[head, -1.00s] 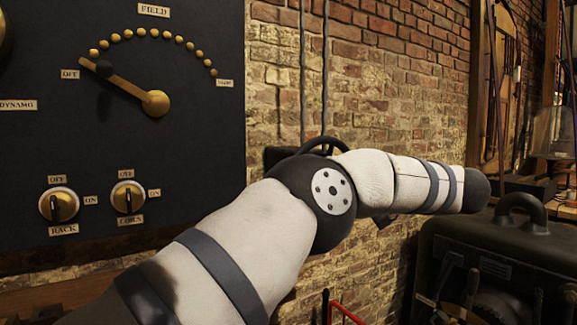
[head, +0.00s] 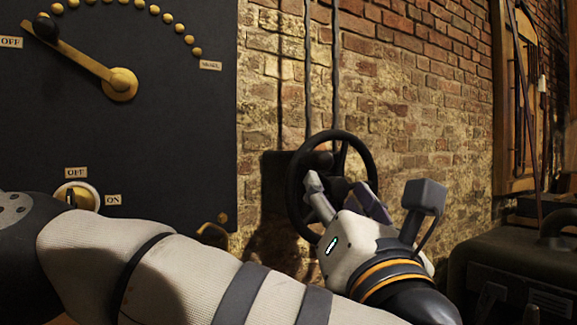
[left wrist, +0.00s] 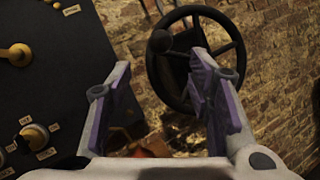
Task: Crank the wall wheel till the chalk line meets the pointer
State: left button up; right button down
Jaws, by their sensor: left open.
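The black wall wheel (head: 294,178) is mounted on the brick wall right of the dark panel. I cannot make out a chalk line or pointer. My right gripper is not in view.
The dark panel (head: 180,145) with a brass lever (head: 85,58) and a switch (head: 72,198) stands at left. Two pipes (head: 338,75) run up the wall above the wheel. A dark case (head: 510,265) stands at lower right.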

aim_at(323, 167)
pick_arm(q)
jog(key=p+x, duration=0.1)
jog(key=x, duration=1)
jog(key=shift+p, duration=0.3)
grip_shut()
